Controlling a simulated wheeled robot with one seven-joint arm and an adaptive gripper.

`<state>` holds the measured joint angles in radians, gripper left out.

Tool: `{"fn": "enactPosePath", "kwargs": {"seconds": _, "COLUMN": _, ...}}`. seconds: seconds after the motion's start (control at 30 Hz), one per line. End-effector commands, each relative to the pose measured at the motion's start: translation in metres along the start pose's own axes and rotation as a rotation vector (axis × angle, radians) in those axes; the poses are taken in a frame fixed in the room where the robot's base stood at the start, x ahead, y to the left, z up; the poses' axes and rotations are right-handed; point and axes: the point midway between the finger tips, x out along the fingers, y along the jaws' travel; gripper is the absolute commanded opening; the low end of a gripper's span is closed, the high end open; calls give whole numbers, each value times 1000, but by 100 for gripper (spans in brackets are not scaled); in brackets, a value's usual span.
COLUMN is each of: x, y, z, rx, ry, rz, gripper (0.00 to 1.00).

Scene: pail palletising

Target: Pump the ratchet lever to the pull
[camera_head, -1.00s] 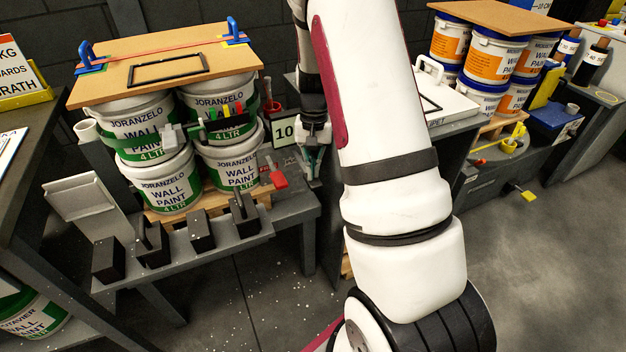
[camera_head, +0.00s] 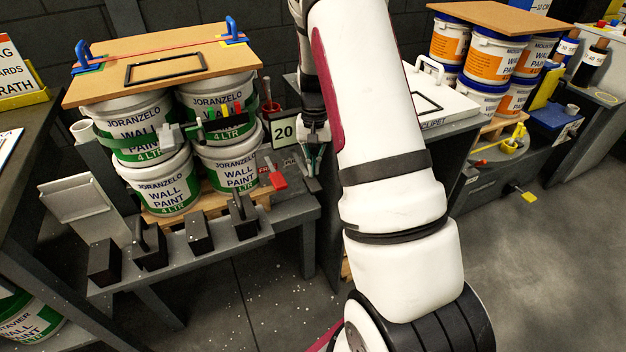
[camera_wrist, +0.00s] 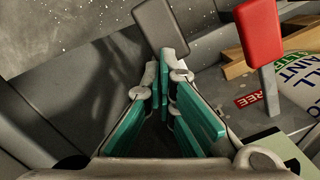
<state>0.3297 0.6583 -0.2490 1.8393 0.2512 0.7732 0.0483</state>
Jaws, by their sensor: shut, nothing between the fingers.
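The ratchet lever, a grey paddle (camera_wrist: 158,24), lies just beyond my fingertips in the wrist view; I cannot tell whether they touch it. My gripper (camera_wrist: 164,78) is shut and empty, its teal finger pads close together. In the head view my gripper (camera_head: 314,158) is low beside the pail stack, partly behind my arm. A red paddle (camera_wrist: 258,32) stands right of the lever, near a label reading FREE; it also shows in the head view (camera_head: 278,181). A display (camera_head: 284,132) reads 20. A red strap (camera_head: 160,52) crosses the wooden board (camera_head: 205,72) on the pails.
Green-labelled paint pails (camera_head: 162,188) stand stacked under the board. Blue corner pieces (camera_head: 233,30) hold the strap at the board's edges. Black blocks (camera_head: 199,232) line the front shelf.

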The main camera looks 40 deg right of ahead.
Motion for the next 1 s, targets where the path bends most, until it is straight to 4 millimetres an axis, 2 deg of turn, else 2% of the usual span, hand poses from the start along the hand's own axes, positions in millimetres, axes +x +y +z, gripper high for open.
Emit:
{"fn": "enactPosePath", "kwargs": {"seconds": 0.13, "x": -2, "y": 0, "z": 0, "rx": 0, "ry": 1, "rz": 0, "gripper": 0}}
{"fn": "enactPosePath", "kwargs": {"seconds": 0.23, "x": -11, "y": -1, "z": -1, "rx": -1, "ry": 3, "rz": -2, "gripper": 0}}
{"fn": "enactPosePath", "kwargs": {"seconds": 0.7, "x": -98, "y": 0, "z": 0, "rx": 0, "ry": 3, "rz": -1, "gripper": 0}}
{"fn": "enactPosePath", "kwargs": {"seconds": 0.8, "x": -110, "y": 0, "z": -1, "rx": -1, "ry": 2, "rz": -1, "gripper": 0}}
{"fn": "enactPosePath", "kwargs": {"seconds": 1.0, "x": -120, "y": 0, "z": 0, "rx": 0, "ry": 0, "rz": 0, "gripper": 0}}
